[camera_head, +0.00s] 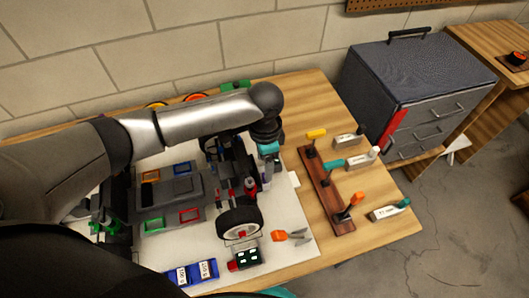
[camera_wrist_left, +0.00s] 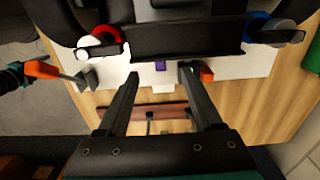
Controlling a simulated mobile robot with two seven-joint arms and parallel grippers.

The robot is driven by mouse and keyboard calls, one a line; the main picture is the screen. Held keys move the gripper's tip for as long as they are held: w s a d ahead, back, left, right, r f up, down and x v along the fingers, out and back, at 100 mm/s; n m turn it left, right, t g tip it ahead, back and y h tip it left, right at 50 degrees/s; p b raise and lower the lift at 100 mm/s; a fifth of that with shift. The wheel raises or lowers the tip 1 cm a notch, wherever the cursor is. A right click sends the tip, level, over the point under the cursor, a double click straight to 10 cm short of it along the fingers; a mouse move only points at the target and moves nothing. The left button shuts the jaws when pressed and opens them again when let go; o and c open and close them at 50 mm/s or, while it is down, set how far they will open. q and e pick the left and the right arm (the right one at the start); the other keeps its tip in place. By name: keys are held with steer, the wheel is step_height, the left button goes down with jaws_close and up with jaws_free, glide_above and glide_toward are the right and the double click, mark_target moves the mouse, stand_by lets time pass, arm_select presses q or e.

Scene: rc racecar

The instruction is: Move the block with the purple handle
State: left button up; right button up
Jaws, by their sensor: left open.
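A small purple piece (camera_wrist_left: 160,65), likely the purple handle, shows in the left wrist view beside the dark car part. A hint of purple (camera_head: 265,174) also shows below my gripper in the head view; the block itself is mostly hidden. My left gripper (camera_head: 268,152) is beside the right side of the racecar. In the left wrist view its open, empty fingers (camera_wrist_left: 160,98) are spread, with the purple piece beyond them and in line with the gap. My right gripper is in neither view.
The racecar's wheel (camera_head: 240,222) and body stand close to my gripper on a white mat (camera_head: 292,245). A wooden rack (camera_head: 322,190) with coloured-handled tools stands to the right, several more blocks beyond it.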

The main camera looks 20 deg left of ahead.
arm_select(q)
step_height(320, 180, down, 9)
steer(key=shift+r+b, duration=0.1)
steer(key=shift+b, duration=0.95)
jaws_close()
